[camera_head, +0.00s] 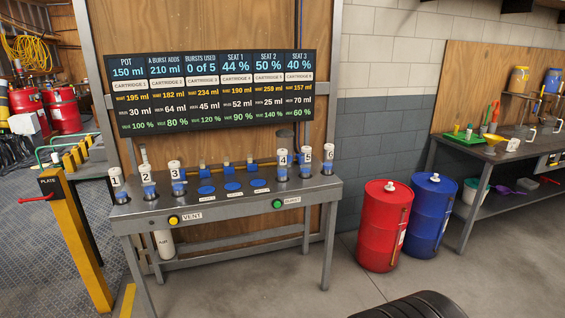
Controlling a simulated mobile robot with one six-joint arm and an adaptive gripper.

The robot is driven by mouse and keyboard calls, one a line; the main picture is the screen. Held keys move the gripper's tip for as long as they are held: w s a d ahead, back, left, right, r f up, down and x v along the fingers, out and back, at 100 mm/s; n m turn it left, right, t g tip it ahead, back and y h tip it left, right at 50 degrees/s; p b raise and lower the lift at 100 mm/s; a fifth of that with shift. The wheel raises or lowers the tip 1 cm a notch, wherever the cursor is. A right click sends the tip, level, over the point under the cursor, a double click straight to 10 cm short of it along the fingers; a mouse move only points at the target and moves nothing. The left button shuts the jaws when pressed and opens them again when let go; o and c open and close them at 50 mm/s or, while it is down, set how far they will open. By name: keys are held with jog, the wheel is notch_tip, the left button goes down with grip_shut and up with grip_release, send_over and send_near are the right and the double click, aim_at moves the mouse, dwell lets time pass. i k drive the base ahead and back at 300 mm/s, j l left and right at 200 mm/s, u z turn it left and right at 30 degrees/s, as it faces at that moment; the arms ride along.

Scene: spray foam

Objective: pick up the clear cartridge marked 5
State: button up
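The clear cartridge marked 5 (304,168) stands upright at the right end of the grey metal bench (240,203). It has a white label and a blue section. Cartridge 4 (282,172) stands just left of it, and cartridge 6 (328,166) just right. Cartridges 1 (119,192), 2 (148,185) and 3 (176,184) stand at the bench's left end. My gripper is not in view.
A display board (211,92) hangs above. Red (383,228) and blue (432,215) drums stand right. A dark ribbed object (415,306) is low in front.

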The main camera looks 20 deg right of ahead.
aim_at(306, 150)
jog(key=i+z, duration=0.15)
jog(key=i, duration=0.45)
jog(key=i+z, duration=0.1)
jog(key=i, duration=0.5)
jog(key=i+z, duration=0.15)
jog(key=i, duration=0.45)
jog(key=i+j+z, duration=0.15)
jog(key=i, duration=0.45)
jog(key=i+j+z, duration=0.1)
jog(key=i+j, duration=0.15)
jog(key=i, duration=0.35)
